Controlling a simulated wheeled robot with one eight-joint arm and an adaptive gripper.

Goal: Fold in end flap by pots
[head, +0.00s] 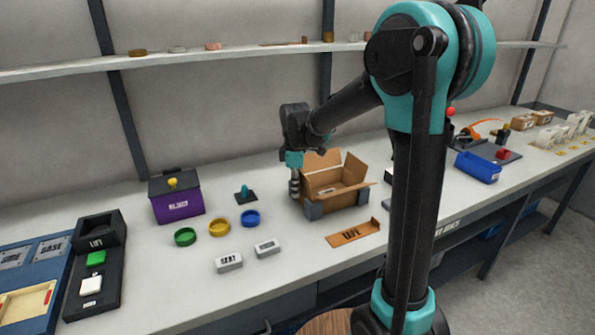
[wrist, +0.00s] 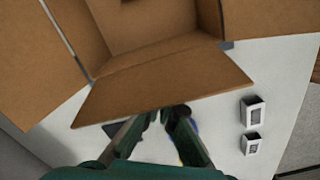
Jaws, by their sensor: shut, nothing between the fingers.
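An open brown cardboard box (head: 340,199) stands on the bench between grey corner blocks, its flaps spread outward. The end flap (wrist: 165,85) on the side by the round pots tilts outward toward my gripper in the wrist view. My gripper (head: 294,194) points down just left of the box in the head view. In the wrist view my gripper (wrist: 167,110) is shut and empty, its tips at the outer edge of this flap. I cannot tell whether they touch it. The green pot (head: 185,237), yellow pot (head: 219,228) and blue pot (head: 250,218) sit to the left.
Two pale labelled blocks (head: 229,262) lie in front of the pots. A brown flat plate (head: 354,233) lies in front of the box. A purple bin (head: 177,200) stands at the back left. A blue tray (head: 477,167) is at the right. A shelf (head: 240,54) runs above.

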